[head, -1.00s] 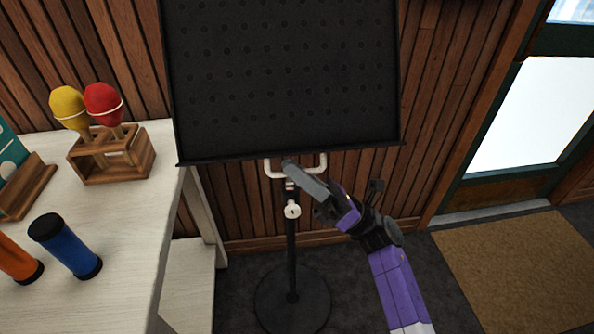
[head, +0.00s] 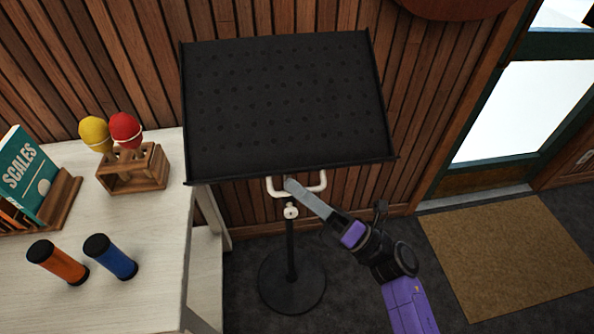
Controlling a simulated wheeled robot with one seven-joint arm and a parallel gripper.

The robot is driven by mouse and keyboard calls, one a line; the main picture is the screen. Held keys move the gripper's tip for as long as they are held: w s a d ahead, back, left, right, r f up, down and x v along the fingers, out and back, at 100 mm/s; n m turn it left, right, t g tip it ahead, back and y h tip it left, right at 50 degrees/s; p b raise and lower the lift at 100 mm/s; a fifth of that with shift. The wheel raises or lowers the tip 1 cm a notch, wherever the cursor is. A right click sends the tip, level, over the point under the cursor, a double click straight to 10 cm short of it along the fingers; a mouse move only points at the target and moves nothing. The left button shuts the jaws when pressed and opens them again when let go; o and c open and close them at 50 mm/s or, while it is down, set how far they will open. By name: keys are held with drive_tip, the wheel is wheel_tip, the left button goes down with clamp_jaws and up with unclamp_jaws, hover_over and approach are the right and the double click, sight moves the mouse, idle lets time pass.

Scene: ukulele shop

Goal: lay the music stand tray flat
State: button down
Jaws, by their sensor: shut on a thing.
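The music stand tray (head: 285,105) is a black perforated panel with a raised lip, in the middle of the head view. It is tilted, with its far edge higher than its near edge. A white U-shaped handle (head: 322,182) hangs below its near edge. A black post with a white knob (head: 291,212) runs down to a round black base (head: 292,281). My gripper (head: 290,185) reaches in from the lower right and is shut on the white handle at its left part. The fingertips partly hide the handle there.
A pale table (head: 160,225) at left holds a wooden rack (head: 135,170) with a yellow and a red maraca, an orange tube (head: 58,263), a blue tube (head: 110,257) and a teal book (head: 30,172). A slatted wall is behind. A brown mat (head: 510,255) lies by the door.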

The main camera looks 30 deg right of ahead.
wheel_tip(320, 180, up, 11)
drive_tip(key=s+m+h+p, duration=0.1)
drive_tip(key=m+h+p, duration=0.1)
drive_tip(key=p, duration=0.8)
drive_tip(key=shift+s+a+r+m, duration=0.2)
drive_tip(key=shift+s+a+m, duration=0.1)
drive_tip(key=shift+m, duration=0.1)
drive_tip(key=shift+d+r, duration=0.1)
drive_tip(key=shift+r, duration=0.05)
drive_tip(key=c, duration=1.8)
unclamp_jaws()
drive_tip(key=shift+o, duration=0.2)
